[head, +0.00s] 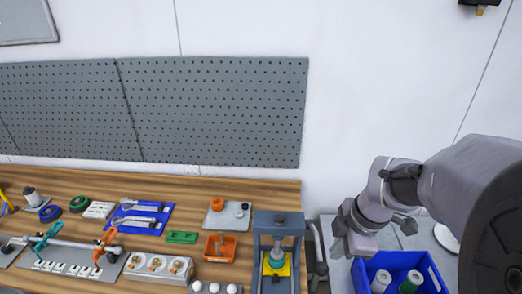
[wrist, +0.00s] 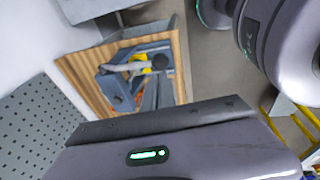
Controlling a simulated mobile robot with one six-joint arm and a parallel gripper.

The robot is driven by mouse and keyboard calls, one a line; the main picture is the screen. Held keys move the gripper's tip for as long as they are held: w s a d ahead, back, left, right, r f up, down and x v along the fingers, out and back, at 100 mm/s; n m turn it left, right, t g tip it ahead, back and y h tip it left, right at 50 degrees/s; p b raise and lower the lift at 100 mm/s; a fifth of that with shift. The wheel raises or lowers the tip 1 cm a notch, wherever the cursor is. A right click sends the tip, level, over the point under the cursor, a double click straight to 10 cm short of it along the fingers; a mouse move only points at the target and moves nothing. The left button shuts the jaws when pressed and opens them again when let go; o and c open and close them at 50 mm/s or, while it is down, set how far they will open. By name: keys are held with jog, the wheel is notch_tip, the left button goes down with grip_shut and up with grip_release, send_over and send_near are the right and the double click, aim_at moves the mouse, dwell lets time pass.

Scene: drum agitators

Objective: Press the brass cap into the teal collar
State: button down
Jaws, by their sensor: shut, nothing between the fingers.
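A blue-grey press frame (head: 278,222) stands at the right end of the wooden bench. Inside it, a teal collar (head: 276,262) sits over a yellow plate (head: 284,270). I cannot make out a separate brass cap; the collar's top is partly hidden under the press's ram. The press also shows small in the wrist view (wrist: 112,85), with its pale lever and a patch of yellow. My gripper (head: 356,240) is shut and empty, to the right of the press and apart from it.
A blue bin (head: 405,262) with green and white cylinders lies below right of my gripper. An orange tray (head: 220,247), a grey block with round fittings (head: 158,265) and blue tool trays cover the bench left of the press. A pegboard (head: 215,110) hangs behind.

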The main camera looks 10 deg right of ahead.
aim_at(324, 266)
jog(key=b+x, duration=0.1)
jog(key=x, duration=0.6)
jog(key=shift+f+b, duration=0.4)
jog(key=f+b, duration=0.1)
jog(key=s+f+b, duration=0.1)
jog(key=b, duration=0.1)
jog(key=s+f+b, duration=0.1)
jog(key=f+b, duration=0.1)
jog(key=shift+s+a, duration=0.1)
jog(key=shift+a, duration=0.25)
jog(key=shift+r, duration=0.1)
